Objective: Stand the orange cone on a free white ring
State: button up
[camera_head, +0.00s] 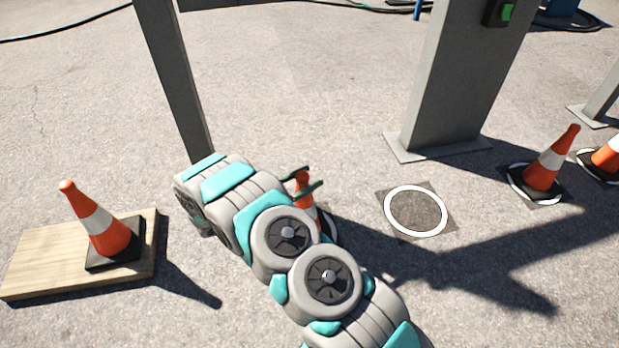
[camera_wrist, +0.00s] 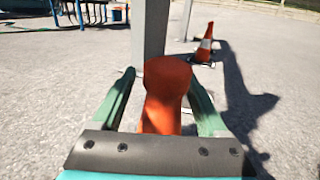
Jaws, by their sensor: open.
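An orange cone with a white band (camera_head: 304,207) stands between the fingers of my open gripper (camera_head: 304,179). Its base is mostly hidden by my arm, but a bit of white ring shows at its right side. In the wrist view the cone's orange top (camera_wrist: 165,88) is between the two green fingers, with gaps visible at both sides. An empty white ring (camera_head: 416,211) on a dark square lies to the right. Another orange cone (camera_head: 97,222) stands on a wooden board (camera_head: 40,262) at the left. Two more cones (camera_head: 545,165) (camera_head: 606,157) stand on white rings at the right.
A grey post (camera_head: 177,85) rises behind my gripper. A wide grey pillar (camera_head: 462,80) with a base plate stands behind the empty ring. Another post foot (camera_head: 600,105) is at the far right. Bare asphalt lies between the board and the rings.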

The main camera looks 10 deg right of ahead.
jog(key=v, duration=1.1)
jog(key=shift+a, duration=0.2)
